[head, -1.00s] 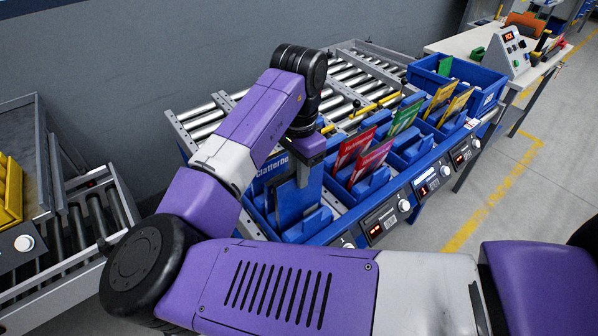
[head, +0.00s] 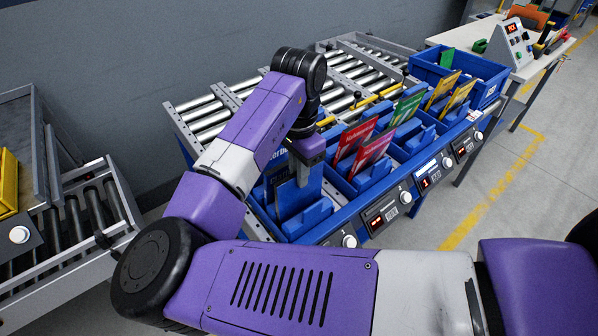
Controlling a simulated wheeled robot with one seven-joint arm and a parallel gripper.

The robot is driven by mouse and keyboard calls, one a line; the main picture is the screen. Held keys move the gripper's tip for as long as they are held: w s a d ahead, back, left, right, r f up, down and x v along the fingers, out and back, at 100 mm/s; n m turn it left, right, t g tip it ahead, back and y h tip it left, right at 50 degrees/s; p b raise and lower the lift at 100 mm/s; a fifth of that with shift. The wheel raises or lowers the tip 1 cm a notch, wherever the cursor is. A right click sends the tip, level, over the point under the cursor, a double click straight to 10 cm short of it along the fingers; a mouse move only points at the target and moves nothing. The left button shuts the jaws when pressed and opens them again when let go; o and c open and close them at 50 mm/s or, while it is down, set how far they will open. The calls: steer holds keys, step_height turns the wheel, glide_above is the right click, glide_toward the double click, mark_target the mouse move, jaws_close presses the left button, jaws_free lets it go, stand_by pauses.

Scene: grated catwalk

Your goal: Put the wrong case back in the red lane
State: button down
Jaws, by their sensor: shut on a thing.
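My gripper (head: 305,160) points down over the leftmost, blue-case lane of the blue sorting rack (head: 345,222). It is shut on a flat case (head: 301,196) that looks blue below the jaws; its face is mostly hidden. A blue case with white lettering (head: 280,150) stands behind it, largely covered by my arm. The red lane lies just to the right, with two red cases (head: 354,138) and (head: 371,156) leaning in it. My fingertips are too hidden to see clearly.
Green cases (head: 408,105) and yellow cases (head: 458,95) stand in lanes farther right. Low blue dividers separate the lanes. A roller conveyor (head: 205,115) runs behind the rack. A blue bin (head: 480,75) and a workbench (head: 455,42) are at the far right.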

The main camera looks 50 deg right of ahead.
stand_by(0.3)
steer(key=c, duration=1.4)
jaws_free()
steer(key=shift+o, duration=0.6)
steer(key=o, duration=0.3)
steer(key=shift+r+p, duration=3.65)
steer(key=shift+r, duration=0.4)
steer(key=shift+d, duration=0.1)
